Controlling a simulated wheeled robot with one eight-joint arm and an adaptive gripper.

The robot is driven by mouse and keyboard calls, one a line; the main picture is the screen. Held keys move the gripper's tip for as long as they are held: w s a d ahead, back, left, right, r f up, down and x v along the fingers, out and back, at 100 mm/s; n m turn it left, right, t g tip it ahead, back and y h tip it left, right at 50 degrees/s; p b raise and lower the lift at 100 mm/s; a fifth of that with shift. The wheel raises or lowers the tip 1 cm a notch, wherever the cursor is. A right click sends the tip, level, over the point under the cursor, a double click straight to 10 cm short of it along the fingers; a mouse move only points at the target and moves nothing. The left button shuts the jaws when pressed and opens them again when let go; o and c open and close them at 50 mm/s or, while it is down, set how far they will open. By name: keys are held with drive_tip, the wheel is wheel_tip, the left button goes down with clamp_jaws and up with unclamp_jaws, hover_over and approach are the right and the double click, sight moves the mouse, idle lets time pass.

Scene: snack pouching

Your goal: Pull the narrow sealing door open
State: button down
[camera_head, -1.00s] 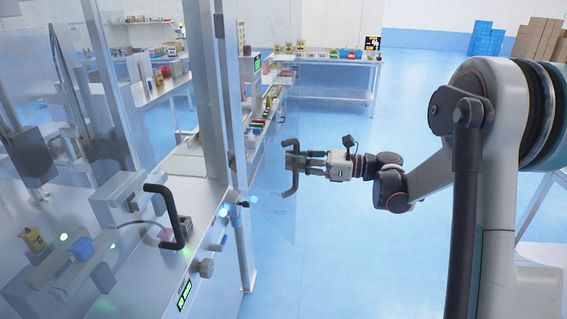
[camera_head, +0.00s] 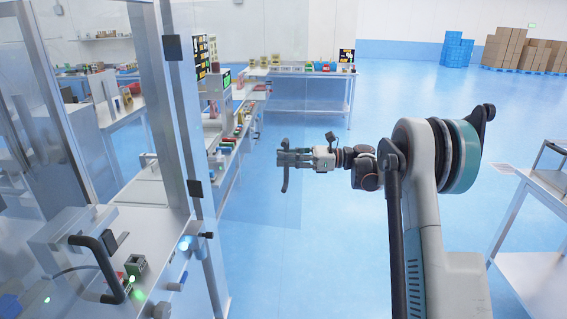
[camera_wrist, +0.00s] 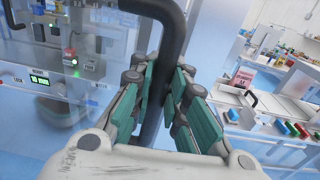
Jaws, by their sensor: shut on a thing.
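The narrow sealing door (camera_head: 262,195) is a clear panel, standing out from the machine's metal frame over the blue floor. Its faint edges make its exact angle hard to judge. Its black bar handle (camera_head: 285,184) is upright at the panel's outer side. My gripper (camera_head: 284,158) is shut around this handle. In the wrist view, the green finger pads (camera_wrist: 165,100) close on both sides of the black handle (camera_wrist: 168,30). The fingers hide part of the handle's middle.
A second black handle (camera_head: 108,270) is on the sealing machine at the left, near lit buttons. The machine's metal post (camera_head: 203,200) stands left of the door. A back table (camera_head: 310,73) holds small items. A white table (camera_head: 535,235) is at the right. Open blue floor lies between.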

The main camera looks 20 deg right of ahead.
drive_tip(key=shift+w+d+n+g, duration=0.3)
drive_tip(key=shift+w+d+g, duration=0.2)
drive_tip(key=shift+w, duration=0.3)
drive_tip(key=c, duration=1.6)
unclamp_jaws()
drive_tip(key=shift+s+d+r, duration=0.1)
drive_tip(key=v, duration=1.1)
drive_tip(key=shift+s+d, duration=0.1)
drive_tip(key=shift+d, duration=0.25)
